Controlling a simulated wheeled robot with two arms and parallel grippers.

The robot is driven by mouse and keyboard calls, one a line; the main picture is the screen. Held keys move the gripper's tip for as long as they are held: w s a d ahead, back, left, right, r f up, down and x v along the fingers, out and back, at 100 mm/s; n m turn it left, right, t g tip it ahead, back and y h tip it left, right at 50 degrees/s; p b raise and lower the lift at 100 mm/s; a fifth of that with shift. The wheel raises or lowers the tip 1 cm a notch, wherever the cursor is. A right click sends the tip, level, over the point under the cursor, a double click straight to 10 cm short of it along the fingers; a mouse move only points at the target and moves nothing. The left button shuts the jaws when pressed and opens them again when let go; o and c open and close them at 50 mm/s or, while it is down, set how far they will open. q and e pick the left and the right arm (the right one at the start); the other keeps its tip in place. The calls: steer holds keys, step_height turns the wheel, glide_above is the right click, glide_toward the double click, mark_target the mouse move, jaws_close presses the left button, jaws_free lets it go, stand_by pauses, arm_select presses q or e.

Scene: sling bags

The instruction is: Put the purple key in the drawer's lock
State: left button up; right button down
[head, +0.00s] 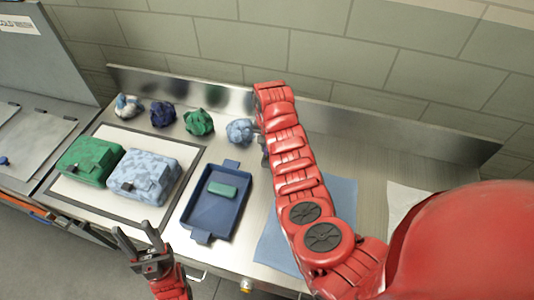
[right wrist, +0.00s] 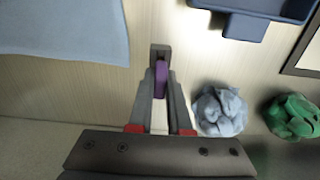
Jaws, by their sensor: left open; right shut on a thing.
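My right gripper (right wrist: 160,92) is shut on the purple key (right wrist: 161,79) in the right wrist view. The key sits between the fingertips above the metal counter, and part of it is hidden by the fingers. In the head view my red right arm reaches to the back of the counter; its gripper is mostly hidden behind the arm. My left gripper (head: 134,233) is open and empty, in front of the counter's front edge. A small pale fitting (head: 246,285) shows on the counter's front; I cannot tell whether it is the drawer's lock.
A blue tray (head: 195,217) holds a teal block (head: 222,191). Left of it, a green bag (head: 88,160) and a pale-blue bag (head: 145,177) lie on a bordered mat. Several crumpled cloths, one pale blue (head: 240,131), line the back. A blue sheet (head: 343,195) lies right.

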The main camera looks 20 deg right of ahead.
steer(key=shift+r+p, duration=0.55)
steer(key=shift+r, duration=1.25)
